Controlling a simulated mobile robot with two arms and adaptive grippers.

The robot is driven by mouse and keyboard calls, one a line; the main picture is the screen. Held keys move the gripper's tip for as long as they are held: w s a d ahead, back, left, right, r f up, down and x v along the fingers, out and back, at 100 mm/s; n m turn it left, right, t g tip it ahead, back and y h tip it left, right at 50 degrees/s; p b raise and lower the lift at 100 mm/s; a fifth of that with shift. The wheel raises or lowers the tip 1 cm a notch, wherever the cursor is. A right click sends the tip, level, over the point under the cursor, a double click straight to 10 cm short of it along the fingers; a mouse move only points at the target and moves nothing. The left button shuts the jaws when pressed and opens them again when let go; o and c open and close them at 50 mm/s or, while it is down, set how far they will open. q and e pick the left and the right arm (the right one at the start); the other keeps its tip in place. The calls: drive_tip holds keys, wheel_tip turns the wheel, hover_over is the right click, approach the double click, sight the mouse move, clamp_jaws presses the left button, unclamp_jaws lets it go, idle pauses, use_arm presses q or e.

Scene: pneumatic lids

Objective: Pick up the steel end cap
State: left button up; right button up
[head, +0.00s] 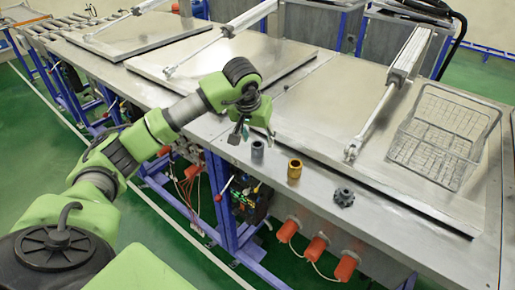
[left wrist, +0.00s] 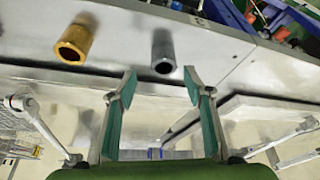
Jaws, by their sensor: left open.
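A grey cylinder (head: 257,152), which looks like the steel end cap, stands on the front strip of the metal bench. In the left wrist view the grey cylinder (left wrist: 163,52) lies just beyond the fingertips, roughly centred between them, with a dark opening in its near end. My left gripper (head: 254,136) is open and empty, close to the cylinder and apart from it. Its two teal-lined fingers (left wrist: 158,78) show spread in the left wrist view. My right gripper is in neither view.
A brass cylinder (head: 295,169) stands just right of the grey one, and a dark toothed knob (head: 344,197) is further right. A wire basket (head: 440,140) and a pneumatic cylinder (head: 400,75) are on the lid behind. The bench edge is close in front.

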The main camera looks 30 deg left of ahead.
sight(257, 145)
use_arm(q)
drive_tip(key=shift+w+a+f+p, duration=0.1)
drive_tip(key=shift+w+f+p, duration=0.05)
drive_tip(key=shift+f+p, duration=0.3)
drive_tip(key=x, duration=0.1)
drive_tip(key=p+x, duration=0.1)
drive_tip(key=x, duration=0.2)
drive_tip(key=shift+a+f+p, duration=0.3)
clamp_jaws()
